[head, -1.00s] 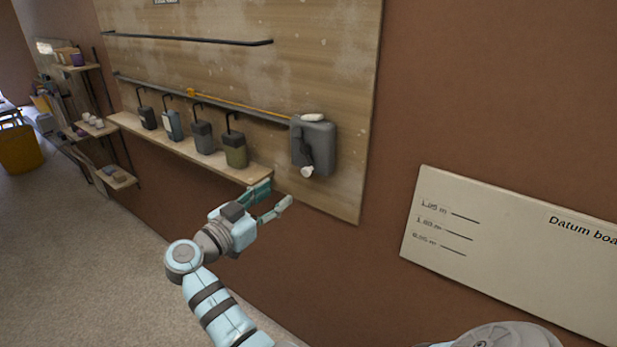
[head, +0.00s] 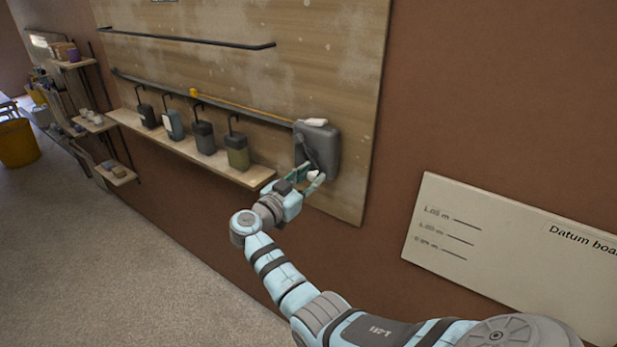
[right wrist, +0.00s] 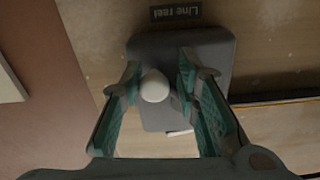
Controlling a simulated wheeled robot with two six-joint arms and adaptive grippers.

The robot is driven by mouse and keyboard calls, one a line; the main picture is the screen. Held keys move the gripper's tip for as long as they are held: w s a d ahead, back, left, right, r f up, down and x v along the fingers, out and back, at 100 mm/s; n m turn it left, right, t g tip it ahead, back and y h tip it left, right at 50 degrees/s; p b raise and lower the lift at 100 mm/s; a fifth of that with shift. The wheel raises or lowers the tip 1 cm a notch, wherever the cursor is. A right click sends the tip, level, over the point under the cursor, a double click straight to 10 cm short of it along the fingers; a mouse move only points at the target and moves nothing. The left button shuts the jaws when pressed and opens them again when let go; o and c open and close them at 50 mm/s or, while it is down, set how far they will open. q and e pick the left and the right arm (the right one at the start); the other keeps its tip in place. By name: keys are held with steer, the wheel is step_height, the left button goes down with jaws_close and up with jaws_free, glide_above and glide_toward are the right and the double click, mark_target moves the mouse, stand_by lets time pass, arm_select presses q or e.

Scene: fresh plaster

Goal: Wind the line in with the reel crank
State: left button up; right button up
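The grey line reel (head: 322,146) is mounted on the wooden board, and its "Line reel" label shows in the right wrist view. A yellow line (head: 245,107) runs left from it to a small yellow piece (head: 194,92). The crank's white knob (head: 314,175) is at the reel's lower front, and the dark crank arm is mostly hidden. My right gripper (head: 309,174) is at the knob. In the right wrist view the knob (right wrist: 155,86) sits between the open fingers (right wrist: 158,84), close to the left finger, with a small gap at the right. My left gripper is not in view.
Several dark containers with hooked handles (head: 205,137) stand on a wooden ledge (head: 190,153) left of the reel. A dark rail (head: 185,38) crosses the board above. A pale datum board (head: 510,250) is on the right wall.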

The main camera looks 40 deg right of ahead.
steer(key=shift+w, duration=0.1)
jaws_close()
steer(key=shift+r, duration=0.2)
